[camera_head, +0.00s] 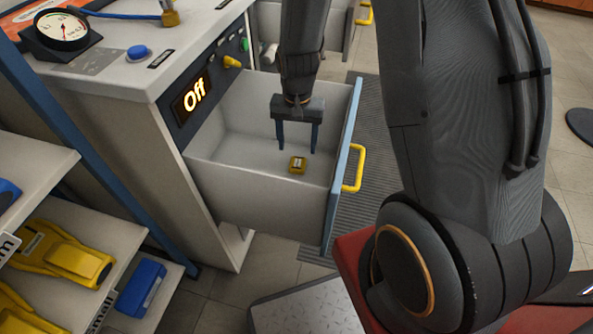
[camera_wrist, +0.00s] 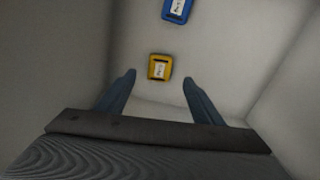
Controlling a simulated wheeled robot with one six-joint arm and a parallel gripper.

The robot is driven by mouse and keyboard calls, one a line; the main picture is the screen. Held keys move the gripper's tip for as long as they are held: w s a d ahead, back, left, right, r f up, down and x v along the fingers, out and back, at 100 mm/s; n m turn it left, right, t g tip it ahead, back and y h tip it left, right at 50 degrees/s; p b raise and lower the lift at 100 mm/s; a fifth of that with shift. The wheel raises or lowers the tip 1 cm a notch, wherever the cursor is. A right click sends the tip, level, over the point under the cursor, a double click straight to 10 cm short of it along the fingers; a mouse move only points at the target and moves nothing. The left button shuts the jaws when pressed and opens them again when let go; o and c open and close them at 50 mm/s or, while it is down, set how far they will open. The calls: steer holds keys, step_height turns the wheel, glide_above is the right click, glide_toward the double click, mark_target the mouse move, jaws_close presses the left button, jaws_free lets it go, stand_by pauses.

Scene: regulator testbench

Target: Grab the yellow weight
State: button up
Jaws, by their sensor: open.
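The yellow weight (camera_head: 298,165) is a small block with a pale label, lying on the floor of the open drawer (camera_head: 262,210). In the wrist view the yellow weight (camera_wrist: 159,67) lies just beyond the fingertips, roughly between their lines. My gripper (camera_head: 297,150) points down into the drawer, open and empty, with its two blue fingers apart. In the wrist view my gripper (camera_wrist: 158,78) also shows both fingers spread, with nothing between them. The gap in height between the fingertips and the weight is hard to tell.
A blue weight (camera_wrist: 177,9) with a label lies beyond the yellow one on the drawer floor. The drawer walls enclose my gripper on the sides. A yellow handle (camera_head: 354,168) is on the drawer front. Shelves with yellow devices (camera_head: 62,255) stand at left.

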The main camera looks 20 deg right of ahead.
mark_target(298, 162)
steer(key=f, duration=0.2)
steer(key=f+b, duration=0.1)
steer(key=f, duration=0.2)
steer(key=f+b, duration=0.1)
steer(key=f, duration=0.2)
steer(key=shift+w+d+f, duration=0.2)
steer(key=shift+w+f, duration=0.05)
steer(key=shift+w, duration=0.05)
steer(key=shift+c, duration=0.2)
steer(key=shift+r, duration=0.1)
jaws_close()
